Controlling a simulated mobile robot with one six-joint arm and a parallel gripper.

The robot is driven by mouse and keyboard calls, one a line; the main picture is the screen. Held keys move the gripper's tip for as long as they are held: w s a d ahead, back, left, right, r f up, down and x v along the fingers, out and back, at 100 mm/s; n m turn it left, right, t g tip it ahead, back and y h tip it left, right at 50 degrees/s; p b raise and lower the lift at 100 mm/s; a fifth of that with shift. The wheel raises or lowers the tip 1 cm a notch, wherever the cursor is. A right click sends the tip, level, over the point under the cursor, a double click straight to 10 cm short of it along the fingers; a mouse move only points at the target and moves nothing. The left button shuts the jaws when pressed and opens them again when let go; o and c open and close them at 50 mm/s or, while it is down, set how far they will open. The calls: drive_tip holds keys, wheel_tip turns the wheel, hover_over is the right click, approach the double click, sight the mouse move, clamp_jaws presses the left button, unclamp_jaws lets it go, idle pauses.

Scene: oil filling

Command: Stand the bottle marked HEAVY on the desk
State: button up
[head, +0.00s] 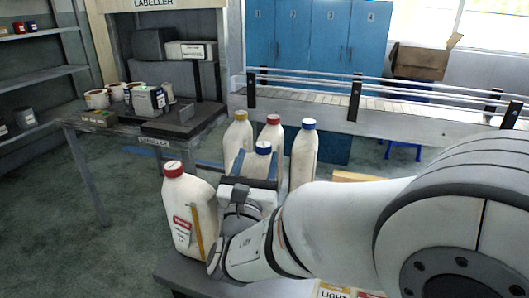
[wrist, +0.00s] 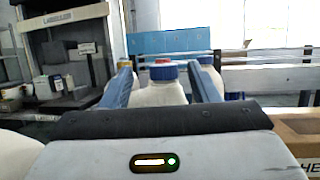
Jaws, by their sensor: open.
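My gripper (head: 256,170) is open, with its two blue fingers on either side of a white bottle with a blue cap (head: 263,148). The wrist view shows this blue-capped bottle (wrist: 159,88) between the fingers; whether they touch it cannot be told. A white bottle with a red cap (head: 186,225) stands upright to the left of my gripper and has a red-and-white label too small to read. Behind the gripper stand white bottles with a yellow cap (head: 238,137), a red cap (head: 275,134) and a blue cap (head: 304,155). No HEAVY mark is readable on any bottle.
A dark desk surface (head: 178,274) shows below the front bottle. A LIGHT label (head: 333,292) is at the bottom edge. A brown box (wrist: 295,128) with letters "HE" is at right in the wrist view. A labeller table (head: 88,122) stands back left; a conveyor (head: 330,108) runs behind.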

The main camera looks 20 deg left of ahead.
drive_tip(key=v, duration=0.8)
drive_tip(key=shift+s+f, duration=0.2)
drive_tip(key=shift+s, duration=0.1)
drive_tip(key=shift+s, duration=0.1)
